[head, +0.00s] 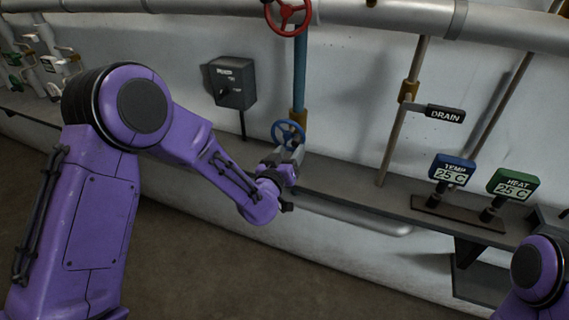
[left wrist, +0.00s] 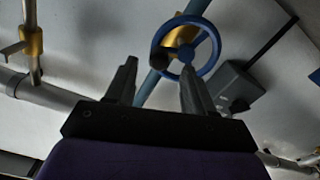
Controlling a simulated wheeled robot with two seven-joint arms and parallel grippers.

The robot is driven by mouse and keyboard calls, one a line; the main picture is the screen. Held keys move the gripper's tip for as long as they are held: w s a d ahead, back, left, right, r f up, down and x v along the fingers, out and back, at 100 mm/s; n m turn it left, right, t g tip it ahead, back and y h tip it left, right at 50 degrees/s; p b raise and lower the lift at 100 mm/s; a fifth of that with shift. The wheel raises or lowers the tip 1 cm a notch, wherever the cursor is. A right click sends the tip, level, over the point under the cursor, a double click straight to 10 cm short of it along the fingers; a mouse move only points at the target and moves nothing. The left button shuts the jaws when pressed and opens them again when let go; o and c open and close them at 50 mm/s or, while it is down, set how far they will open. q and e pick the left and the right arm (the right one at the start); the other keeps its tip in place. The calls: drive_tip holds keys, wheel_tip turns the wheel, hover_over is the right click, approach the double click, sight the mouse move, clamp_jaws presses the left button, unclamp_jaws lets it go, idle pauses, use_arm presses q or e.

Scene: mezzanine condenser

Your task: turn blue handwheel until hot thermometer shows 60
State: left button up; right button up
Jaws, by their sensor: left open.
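The blue handwheel (head: 288,133) sits on a blue pipe with a brass fitting, near the wall ledge. It also shows in the left wrist view (left wrist: 187,53), beyond my fingertips. My left gripper (head: 290,155) is open just below and in front of the wheel; in the left wrist view its fingers (left wrist: 158,66) point up toward the wheel, with one fingertip overlapping its lower rim. Whether they touch I cannot tell. A green thermometer (head: 512,185) reads HEAT 25 C. A blue one (head: 452,170) reads TEMP 25 C. My right gripper is out of view.
A red handwheel (head: 288,14) is above on the same pipe line. A dark switch box (head: 231,82) is left of the blue wheel. A DRAIN lever (head: 444,114) stands to the right. The ledge (head: 345,187) runs below; several small valves are far left.

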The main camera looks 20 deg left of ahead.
use_arm(q)
drive_tip(key=s+b, duration=0.1)
drive_tip(key=s, duration=0.4)
drive_tip(key=shift+s+a, duration=0.15)
drive_tip(key=shift+s, duration=0.2)
drive_tip(key=s+a+f+n+g+y, duration=0.1)
drive_tip(key=s+a+f+n+g, duration=0.2)
drive_tip(key=s+f, duration=0.6)
drive_tip(key=s+a+f+n+g+y, duration=0.1)
drive_tip(key=s+a+f+g+y, duration=0.3)
drive_tip(key=f, duration=0.8)
drive_tip(key=s+a+f+g, duration=0.1)
drive_tip(key=s+f+g, duration=0.1)
drive_tip(key=s+f, duration=0.2)
drive_tip(key=s+a+f+g, duration=0.1)
drive_tip(key=s+f+g, duration=0.2)
drive_tip(key=s, duration=0.8)
drive_tip(key=s+f+g+h, duration=0.1)
drive_tip(key=s+f+g, duration=0.1)
drive_tip(key=s+f, duration=0.3)
drive_tip(key=shift+s+a+f+g, duration=0.25)
drive_tip(key=shift+s+a+g, duration=0.15)
drive_tip(key=shift+s, duration=0.85)
idle(1.8)
